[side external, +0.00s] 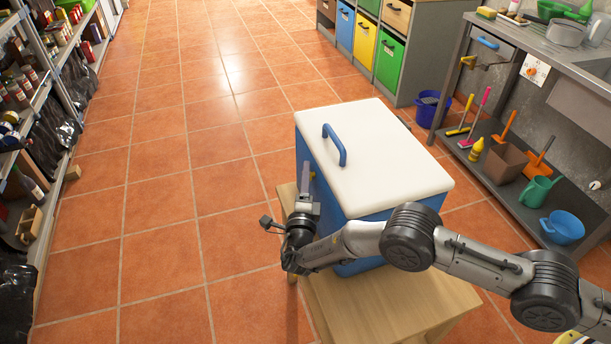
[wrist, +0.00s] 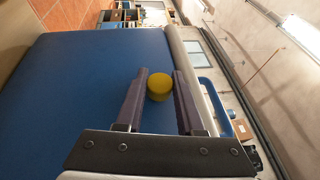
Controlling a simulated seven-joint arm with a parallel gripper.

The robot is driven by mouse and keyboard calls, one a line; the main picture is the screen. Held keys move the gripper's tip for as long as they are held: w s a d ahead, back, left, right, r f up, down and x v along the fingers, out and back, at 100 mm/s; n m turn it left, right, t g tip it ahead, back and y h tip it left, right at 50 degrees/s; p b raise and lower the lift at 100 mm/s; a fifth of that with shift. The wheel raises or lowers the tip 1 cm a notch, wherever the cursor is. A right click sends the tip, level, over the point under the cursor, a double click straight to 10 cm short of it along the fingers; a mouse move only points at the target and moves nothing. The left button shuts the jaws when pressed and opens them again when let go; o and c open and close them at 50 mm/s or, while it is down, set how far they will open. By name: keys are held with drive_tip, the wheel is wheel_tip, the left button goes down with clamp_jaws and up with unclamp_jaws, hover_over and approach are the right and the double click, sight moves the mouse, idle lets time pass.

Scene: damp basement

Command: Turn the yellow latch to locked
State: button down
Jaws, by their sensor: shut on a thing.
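A blue box (side external: 371,217) with a white lid (side external: 375,155) stands on a wooden table (side external: 390,300). The yellow latch (side external: 312,176) is on the box's left side, just under the lid, mostly hidden by my gripper (side external: 307,190). In the wrist view, the latch shows as a round yellow end (wrist: 158,86) against the blue wall. My gripper (wrist: 161,74) has one finger on each side of it and is shut on it. How far the latch is turned cannot be told.
A blue handle (side external: 334,146) rises from the lid. Shelves (side external: 40,130) line the left. A sink bench (side external: 540,70) with tools and a blue bucket (side external: 430,108) stand at the right. The tiled floor (side external: 160,190) left of the box is clear.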

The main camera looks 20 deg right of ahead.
drive_tip(key=shift+f+m+t+h, duration=0.1)
drive_tip(key=shift+m+t+h, duration=0.95)
drive_tip(key=shift+t, duration=0.45)
drive_tip(key=shift+m+t+h, duration=0.4)
drive_tip(key=shift+m+h, duration=0.15)
drive_tip(key=shift+h, duration=0.1)
drive_tip(key=c, duration=0.5)
unclamp_jaws()
drive_tip(key=shift+v, duration=3.75)
